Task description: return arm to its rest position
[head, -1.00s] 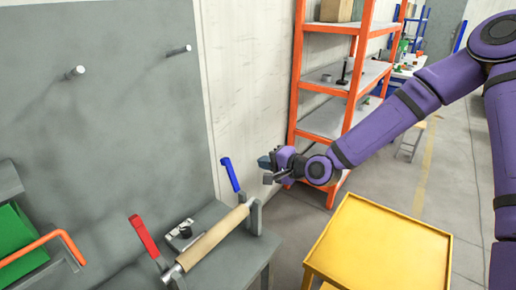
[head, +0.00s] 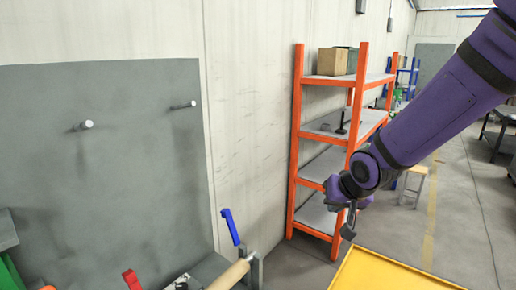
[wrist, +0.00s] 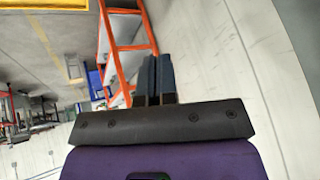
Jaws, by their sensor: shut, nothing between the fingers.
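My gripper (head: 349,222) hangs at the end of my purple arm, right of centre in the head view, in front of the orange shelf rack. Its fingers point down and stand above the far left part of the yellow cart. In the wrist view its two dark fingers (wrist: 153,78) are side by side, closed together with nothing between them. No object is in contact with the gripper.
The orange shelf rack (head: 298,140) stands behind my gripper against the white wall. A yellow cart (head: 385,275) is at the bottom right. A bench with a wooden roller (head: 231,275), a blue lever (head: 231,226) and a red lever (head: 131,279) is at lower left.

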